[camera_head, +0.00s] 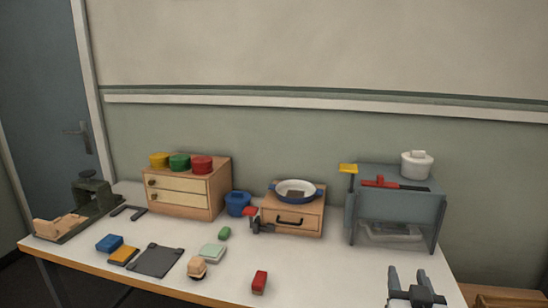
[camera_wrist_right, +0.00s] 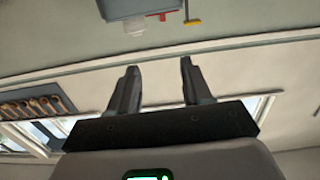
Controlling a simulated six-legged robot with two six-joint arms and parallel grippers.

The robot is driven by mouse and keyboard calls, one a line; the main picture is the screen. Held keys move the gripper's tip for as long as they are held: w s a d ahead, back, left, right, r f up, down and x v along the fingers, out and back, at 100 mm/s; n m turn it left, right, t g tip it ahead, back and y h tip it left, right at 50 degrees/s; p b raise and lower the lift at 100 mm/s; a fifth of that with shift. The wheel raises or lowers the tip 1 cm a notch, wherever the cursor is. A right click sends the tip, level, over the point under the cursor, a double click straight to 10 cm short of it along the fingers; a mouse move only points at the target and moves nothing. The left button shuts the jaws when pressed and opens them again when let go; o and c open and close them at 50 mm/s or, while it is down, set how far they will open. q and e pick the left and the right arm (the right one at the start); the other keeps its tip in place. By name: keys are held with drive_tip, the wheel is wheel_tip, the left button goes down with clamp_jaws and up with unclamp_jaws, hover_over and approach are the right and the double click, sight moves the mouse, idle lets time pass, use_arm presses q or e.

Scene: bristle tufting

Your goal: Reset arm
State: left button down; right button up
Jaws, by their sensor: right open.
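My right gripper (camera_head: 411,282) shows at the bottom right of the head view, at the right front edge of the white table (camera_head: 330,262). Its two fingers stand apart with nothing between them. In the right wrist view the right gripper (camera_wrist_right: 157,75) also shows two spread, empty fingers. My left gripper is not in the head view.
A grey open shelf (camera_head: 399,205) with a white pot (camera_head: 417,165) stands at the table's right. A wooden drawer box (camera_head: 292,218), a two-drawer cabinet (camera_head: 180,203) and a green device (camera_head: 92,196) stand further left. A red block (camera_head: 259,282) lies near the front edge.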

drive_tip(key=s+a+f+n+g+y+p, duration=0.1)
drive_tip(key=f+g, duration=0.1)
drive_tip(key=f, duration=0.6)
drive_tip(key=s+a+f+g+y+p, duration=0.1)
drive_tip(key=a+f+g, duration=0.1)
drive_tip(key=f, duration=0.6)
drive_tip(key=s+a+f+n+g+y+p, duration=0.1)
drive_tip(key=f+g, duration=0.1)
drive_tip(key=f, duration=0.6)
drive_tip(key=s+a+f+g+y, duration=0.1)
drive_tip(key=s+a+f+g, duration=0.2)
drive_tip(key=s, duration=0.4)
drive_tip(key=s+a+f+g+y, duration=0.2)
drive_tip(key=s+a+f+g, duration=0.1)
drive_tip(key=s+f, duration=0.3)
drive_tip(key=s+a+f+m+g+y, duration=0.1)
drive_tip(key=s+a+f+g, duration=0.3)
drive_tip(key=s, duration=0.4)
drive_tip(key=shift+f+g+y+p, duration=0.3)
drive_tip(key=shift+f+y, duration=0.05)
drive_tip(key=shift+y, duration=0.25)
